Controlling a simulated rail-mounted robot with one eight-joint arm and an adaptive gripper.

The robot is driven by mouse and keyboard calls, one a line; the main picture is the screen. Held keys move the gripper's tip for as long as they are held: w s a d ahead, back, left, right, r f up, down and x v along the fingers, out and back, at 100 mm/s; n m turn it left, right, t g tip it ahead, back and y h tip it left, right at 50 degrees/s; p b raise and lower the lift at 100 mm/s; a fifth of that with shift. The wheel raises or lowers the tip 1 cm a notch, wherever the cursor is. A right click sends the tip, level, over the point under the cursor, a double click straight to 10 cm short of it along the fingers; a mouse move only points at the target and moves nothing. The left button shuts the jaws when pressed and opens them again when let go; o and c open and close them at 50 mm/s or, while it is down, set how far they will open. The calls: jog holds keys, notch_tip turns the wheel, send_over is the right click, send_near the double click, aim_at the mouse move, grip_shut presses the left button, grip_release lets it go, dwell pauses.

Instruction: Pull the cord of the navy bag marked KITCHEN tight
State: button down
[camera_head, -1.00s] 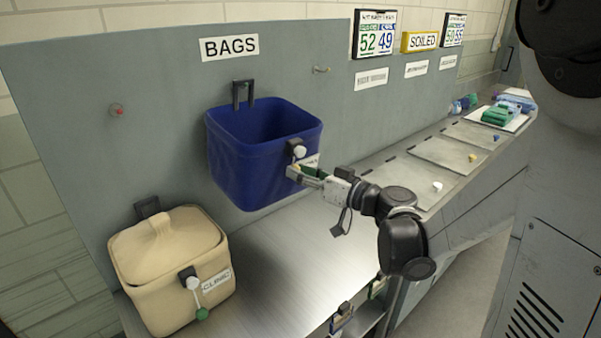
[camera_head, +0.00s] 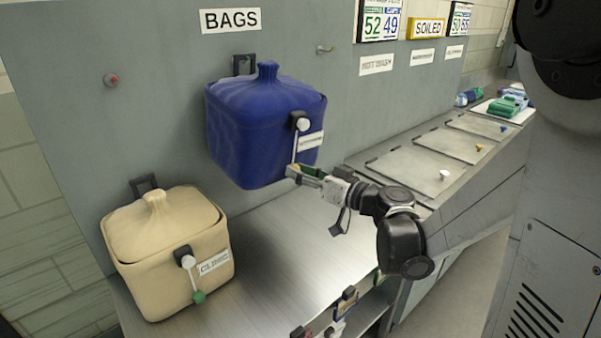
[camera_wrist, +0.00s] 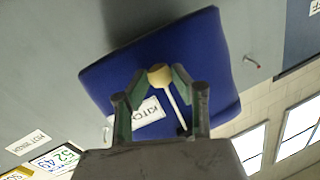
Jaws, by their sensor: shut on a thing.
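The navy bag (camera_head: 255,130) hangs on the grey wall panel under the BAGS sign, its top gathered into a closed peak. It also fills the middle of the wrist view (camera_wrist: 210,50), where its white label (camera_wrist: 148,112) reads "KITC". A white cord (camera_head: 294,150) runs down from the black toggle and white knob (camera_head: 302,124) on the bag's front. My gripper (camera_head: 293,173) is at the bag's lower front corner, below the toggle. In the wrist view, my gripper's fingers (camera_wrist: 159,78) are shut on the tan cord ball (camera_wrist: 160,75), and the white cord stretches from it.
A cream bag (camera_head: 165,255) with a closed top and a green cord ball (camera_head: 198,297) hangs at lower left. The metal counter (camera_head: 285,255) below is mostly clear. Lidded bins (camera_head: 415,175) line the right side.

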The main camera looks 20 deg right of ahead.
jog(key=c, duration=1.4)
grip_release()
jog(key=shift+c, duration=0.2)
jog(key=shift+s, duration=0.1)
jog(key=v, duration=1.1)
jog(key=shift+s+d, duration=0.25)
jog(key=shift+s, duration=0.1)
jog(key=shift+a, duration=0.1)
